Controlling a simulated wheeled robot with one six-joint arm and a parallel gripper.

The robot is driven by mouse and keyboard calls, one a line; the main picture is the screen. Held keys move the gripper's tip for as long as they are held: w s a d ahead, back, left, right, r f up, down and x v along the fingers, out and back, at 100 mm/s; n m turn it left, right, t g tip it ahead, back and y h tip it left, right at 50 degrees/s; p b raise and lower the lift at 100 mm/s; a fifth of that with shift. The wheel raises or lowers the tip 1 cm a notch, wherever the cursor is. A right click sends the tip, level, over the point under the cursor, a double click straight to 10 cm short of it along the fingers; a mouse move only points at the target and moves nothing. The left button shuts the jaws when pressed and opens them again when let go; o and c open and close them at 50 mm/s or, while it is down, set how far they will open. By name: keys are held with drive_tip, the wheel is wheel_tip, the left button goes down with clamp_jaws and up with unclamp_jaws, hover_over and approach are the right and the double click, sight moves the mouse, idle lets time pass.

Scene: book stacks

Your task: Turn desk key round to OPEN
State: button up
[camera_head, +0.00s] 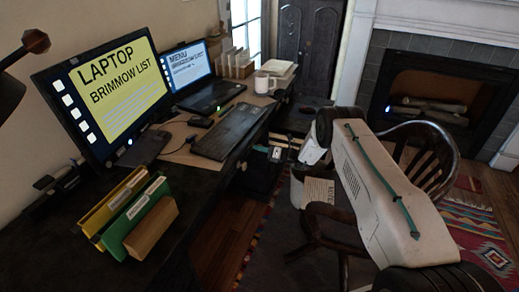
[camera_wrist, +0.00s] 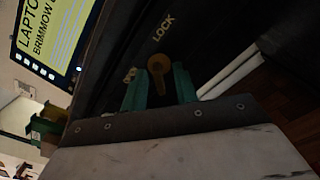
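The brass desk key (camera_wrist: 158,67) shows in the wrist view, on the dark desk front. Its round head lies between the two green fingers of my gripper (camera_wrist: 159,82), with dark gaps visible on both sides. The fingers are apart and do not appear to press on the key. The word LOCK (camera_wrist: 163,27) is printed just above the key. A small pale mark (camera_wrist: 130,75) beside the left finger is partly hidden and cannot be read. In the head view my gripper is small and dark near the desk's front edge; the key cannot be made out there.
The desk (camera_head: 60,235) holds a monitor (camera_head: 105,95), a laptop (camera_head: 205,95), a keyboard (camera_head: 230,131), a white mug (camera_head: 263,83) and coloured folders (camera_head: 130,210). A wooden chair (camera_head: 425,150) stands right of my arm, before a fireplace (camera_head: 440,95).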

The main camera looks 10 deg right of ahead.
drive_tip(key=shift+w+a, duration=0.2)
drive_tip(key=shift+a, duration=0.1)
clamp_jaws()
